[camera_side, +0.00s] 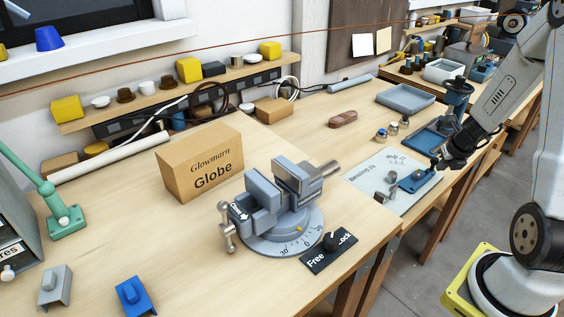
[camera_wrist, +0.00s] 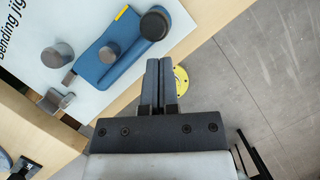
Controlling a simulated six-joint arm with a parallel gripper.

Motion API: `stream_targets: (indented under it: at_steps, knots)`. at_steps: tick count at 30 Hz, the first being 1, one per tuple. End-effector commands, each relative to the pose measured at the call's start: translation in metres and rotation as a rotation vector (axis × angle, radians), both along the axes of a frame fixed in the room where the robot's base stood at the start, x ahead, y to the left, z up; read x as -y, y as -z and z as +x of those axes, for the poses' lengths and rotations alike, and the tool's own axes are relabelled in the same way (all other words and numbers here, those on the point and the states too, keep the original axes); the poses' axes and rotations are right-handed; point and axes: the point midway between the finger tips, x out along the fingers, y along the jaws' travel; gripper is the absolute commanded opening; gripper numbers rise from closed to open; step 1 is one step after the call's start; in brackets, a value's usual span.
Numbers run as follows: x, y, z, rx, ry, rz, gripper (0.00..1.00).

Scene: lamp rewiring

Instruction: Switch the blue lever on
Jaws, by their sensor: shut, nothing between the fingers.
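A white jig board (camera_side: 380,170) lies below my gripper. Bare bench surrounds the blue switch.

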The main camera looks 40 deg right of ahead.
Motion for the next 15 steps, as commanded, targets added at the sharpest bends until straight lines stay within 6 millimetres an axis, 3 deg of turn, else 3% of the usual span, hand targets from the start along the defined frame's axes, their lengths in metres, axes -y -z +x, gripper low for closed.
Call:
stream_targets:
  at_steps: [15]
  knots:
    - [0.0039, 0.0, 0.0052, 0.0, 0.001, 0.0, 0.0]
